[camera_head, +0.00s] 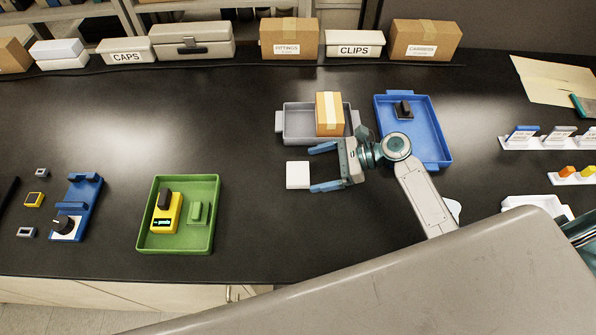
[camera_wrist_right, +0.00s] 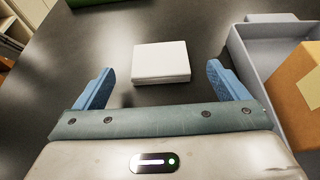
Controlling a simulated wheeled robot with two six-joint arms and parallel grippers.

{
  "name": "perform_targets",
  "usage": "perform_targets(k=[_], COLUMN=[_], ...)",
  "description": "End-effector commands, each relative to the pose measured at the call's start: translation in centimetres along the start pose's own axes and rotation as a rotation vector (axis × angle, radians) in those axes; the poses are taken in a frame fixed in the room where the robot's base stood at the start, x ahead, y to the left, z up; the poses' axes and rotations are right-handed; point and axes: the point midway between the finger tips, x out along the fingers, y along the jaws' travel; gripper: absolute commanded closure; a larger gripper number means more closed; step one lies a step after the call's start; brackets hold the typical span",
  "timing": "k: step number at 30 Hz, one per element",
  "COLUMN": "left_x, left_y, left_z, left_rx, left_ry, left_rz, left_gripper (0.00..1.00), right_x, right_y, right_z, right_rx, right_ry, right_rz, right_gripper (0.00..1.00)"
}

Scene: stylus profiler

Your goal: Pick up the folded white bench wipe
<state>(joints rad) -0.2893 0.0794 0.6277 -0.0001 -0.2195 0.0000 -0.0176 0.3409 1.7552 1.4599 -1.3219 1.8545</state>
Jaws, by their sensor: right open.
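The folded white bench wipe (camera_head: 298,175) lies flat on the black bench in the head view, just left of my right gripper's fingertips. My right gripper (camera_head: 318,168) is open, with its blue fingers pointing left toward the wipe and nothing between them. In the right wrist view the wipe (camera_wrist_right: 161,62) is a small white folded block ahead of the open fingers (camera_wrist_right: 158,78), centred between their tips. The far edge of the wipe is fully visible. My left gripper is not in view.
A grey tray (camera_head: 297,138) with a cardboard box (camera_head: 329,113) stands just behind the gripper. A blue tray (camera_head: 432,143) holding a dark part is at the right. A green tray (camera_head: 146,240) with a yellow device is at the left.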

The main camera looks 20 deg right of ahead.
Motion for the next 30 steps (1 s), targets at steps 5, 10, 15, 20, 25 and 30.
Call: perform_targets(k=[5, 10, 15, 20, 25, 30], left_x=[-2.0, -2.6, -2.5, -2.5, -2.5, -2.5], left_y=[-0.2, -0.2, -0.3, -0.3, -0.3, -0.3], left_z=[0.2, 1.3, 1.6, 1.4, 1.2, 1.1], left_rx=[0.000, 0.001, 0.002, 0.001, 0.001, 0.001], left_ry=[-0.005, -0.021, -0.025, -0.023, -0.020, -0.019], left_rz=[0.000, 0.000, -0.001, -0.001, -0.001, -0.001], left_gripper=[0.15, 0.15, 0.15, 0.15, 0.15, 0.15], right_x=[2.3, 4.1, 4.6, 4.6, 4.5, 4.5], right_y=[0.0, 0.0, 0.0, 0.0, 0.0, 0.0], right_z=[0.4, 0.1, -0.1, -0.1, -0.1, -0.1], right_rx=[0.004, 0.000, -0.001, -0.001, -0.001, -0.001], right_ry=[-0.005, -0.003, -0.001, -0.001, -0.001, -0.001], right_rz=[0.001, 0.000, 0.000, 0.000, 0.000, 0.000], right_gripper=[0.06, 0.06, 0.06, 0.12, 0.46, 0.54])
